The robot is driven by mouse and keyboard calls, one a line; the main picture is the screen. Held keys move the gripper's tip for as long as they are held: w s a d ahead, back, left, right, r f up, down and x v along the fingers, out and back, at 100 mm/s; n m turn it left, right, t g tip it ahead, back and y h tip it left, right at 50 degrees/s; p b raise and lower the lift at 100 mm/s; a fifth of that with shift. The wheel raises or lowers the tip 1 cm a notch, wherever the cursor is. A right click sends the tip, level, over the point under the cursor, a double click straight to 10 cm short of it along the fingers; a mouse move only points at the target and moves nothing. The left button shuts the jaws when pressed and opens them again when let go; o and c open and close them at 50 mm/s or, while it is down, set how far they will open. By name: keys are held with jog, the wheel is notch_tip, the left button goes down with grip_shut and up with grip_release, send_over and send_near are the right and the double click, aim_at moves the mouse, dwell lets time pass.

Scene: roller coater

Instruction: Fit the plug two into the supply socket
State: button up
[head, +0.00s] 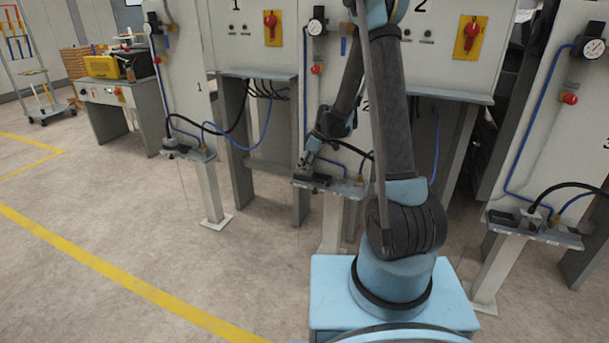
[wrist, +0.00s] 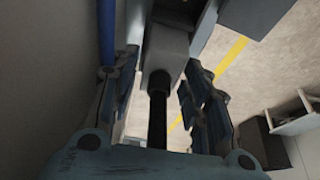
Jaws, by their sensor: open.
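My gripper (head: 306,162) is low over the shelf of station 2 in the head view. In the wrist view my gripper (wrist: 162,62) is open, with one finger on each side of a grey plug body (wrist: 167,45). A black cable (wrist: 157,122) runs from the plug back between the fingers. Gaps show between the plug and the fingers. The supply socket appears as a dark box (head: 313,181) on the station 2 shelf, just below the gripper. The plug's front end is hidden, so I cannot tell whether it is seated in the socket.
The station 2 shelf (head: 346,188) also carries a blue hose (wrist: 107,30) beside the plug. Similar shelves with plugs stand at station 1 (head: 202,156) and station 3 (head: 560,236). Free floor (head: 130,215) with yellow lines lies at left.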

jog(key=shift+f, duration=0.1)
grip_shut()
dwell(0.3)
